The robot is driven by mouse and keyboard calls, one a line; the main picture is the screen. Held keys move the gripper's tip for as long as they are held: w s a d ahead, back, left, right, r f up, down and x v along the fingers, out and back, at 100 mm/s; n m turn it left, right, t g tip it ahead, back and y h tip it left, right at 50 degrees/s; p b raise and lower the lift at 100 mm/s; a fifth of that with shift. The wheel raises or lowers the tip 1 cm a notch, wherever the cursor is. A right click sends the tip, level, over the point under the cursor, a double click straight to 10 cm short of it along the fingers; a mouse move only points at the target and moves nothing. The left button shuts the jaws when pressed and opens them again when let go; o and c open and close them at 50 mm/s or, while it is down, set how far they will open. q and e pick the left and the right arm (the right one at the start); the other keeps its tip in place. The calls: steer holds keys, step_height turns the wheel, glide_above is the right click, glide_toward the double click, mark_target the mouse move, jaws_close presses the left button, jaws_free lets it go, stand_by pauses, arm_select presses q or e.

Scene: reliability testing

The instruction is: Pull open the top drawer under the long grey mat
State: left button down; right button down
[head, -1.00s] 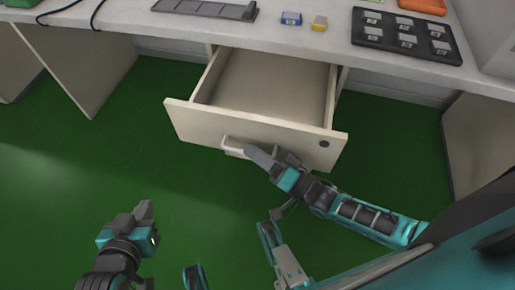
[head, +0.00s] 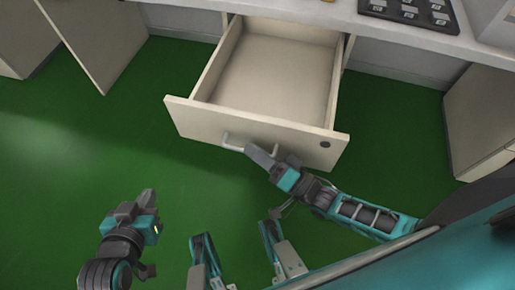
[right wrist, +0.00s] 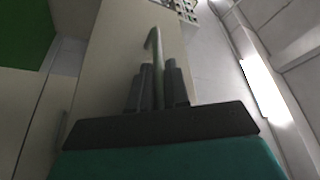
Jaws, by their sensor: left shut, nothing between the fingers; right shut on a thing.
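The top drawer (head: 262,124) stands pulled well out from under the counter in the head view, and its inside is empty. Its front carries a bar handle (head: 232,140) and a round dark lock at the right. My right gripper (head: 262,158) is shut on the handle, coming from the lower right. In the right wrist view the two fingers (right wrist: 158,88) close around the handle bar (right wrist: 155,50). My left gripper (head: 148,205) is shut and empty, over the floor at lower left, away from the drawer. The long grey mat is out of the head view now.
The counter (head: 300,14) runs along the top, with a dark tray (head: 408,12) of small parts at its right. Cabinet panels (head: 100,45) stand at left and right (head: 482,125). The green floor (head: 90,150) before the drawer is clear.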

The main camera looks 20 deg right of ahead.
steer(key=shift+a, duration=0.1)
steer(key=c, duration=1.5)
jaws_free()
steer(key=shift+o, duration=0.2)
